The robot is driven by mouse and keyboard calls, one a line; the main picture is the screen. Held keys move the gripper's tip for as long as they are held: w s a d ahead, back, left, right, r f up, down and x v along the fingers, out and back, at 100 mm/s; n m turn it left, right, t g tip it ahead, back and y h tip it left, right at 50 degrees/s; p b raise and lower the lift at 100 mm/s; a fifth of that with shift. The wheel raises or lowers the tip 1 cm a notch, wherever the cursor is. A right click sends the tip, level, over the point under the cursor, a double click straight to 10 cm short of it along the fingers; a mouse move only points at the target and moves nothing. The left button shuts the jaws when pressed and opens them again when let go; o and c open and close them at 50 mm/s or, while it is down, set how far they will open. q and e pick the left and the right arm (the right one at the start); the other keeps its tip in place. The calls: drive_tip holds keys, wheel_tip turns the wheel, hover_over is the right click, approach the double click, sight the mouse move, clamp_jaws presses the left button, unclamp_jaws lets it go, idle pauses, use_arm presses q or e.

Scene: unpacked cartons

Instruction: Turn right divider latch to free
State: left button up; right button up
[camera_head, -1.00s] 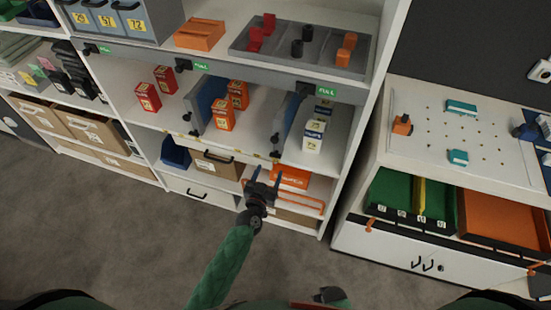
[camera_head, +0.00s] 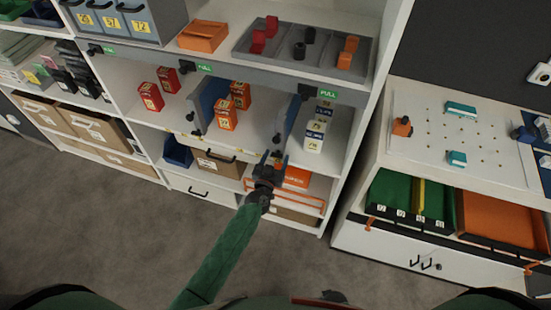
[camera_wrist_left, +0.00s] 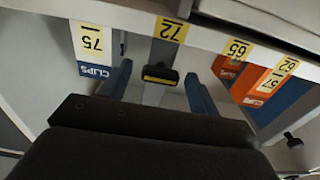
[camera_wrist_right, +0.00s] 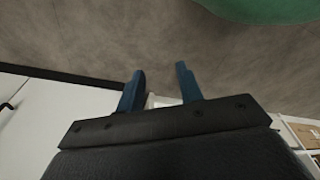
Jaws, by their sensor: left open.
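The right divider (camera_head: 285,117) stands on the middle shelf between the orange boxes and the white boxes. Its latch (camera_wrist_left: 160,74), a black knob with a yellow stripe, shows in the left wrist view beneath the label 72. My left gripper (camera_head: 273,160) is open just in front of that shelf's edge. In the left wrist view its blue fingers (camera_wrist_left: 160,88) stand on either side of the latch, with visible gaps; I cannot tell the depth between them. My right gripper (camera_wrist_right: 160,88) is open and empty, facing the floor.
The left divider (camera_head: 212,100) stands beside orange boxes (camera_head: 239,95). White clips boxes (camera_head: 316,135) stand right of the right divider. Below are a carton (camera_head: 218,163) and an orange wire-fronted bin (camera_head: 285,198). A pegboard workbench (camera_head: 465,130) stands at the right. The floor is clear.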

use_arm(q)
drive_tip(key=c, duration=1)
use_arm(e)
drive_tip(key=shift+d, duration=0.1)
use_arm(q)
drive_tip(key=shift+n, duration=0.3)
drive_tip(key=n+b, duration=0.1)
drive_tip(key=n, duration=0.5)
drive_tip(key=shift+b, duration=0.35)
drive_tip(key=shift+n, duration=0.3)
use_arm(e)
drive_tip(key=r, duration=0.1)
drive_tip(key=w+a+r, duration=0.1)
drive_tip(key=r, duration=0.1)
drive_tip(key=shift+w+a+r, duration=0.15)
drive_tip(key=shift+w+r, duration=0.2)
drive_tip(key=shift+s+f, duration=0.1)
drive_tip(key=shift+s, duration=0.15)
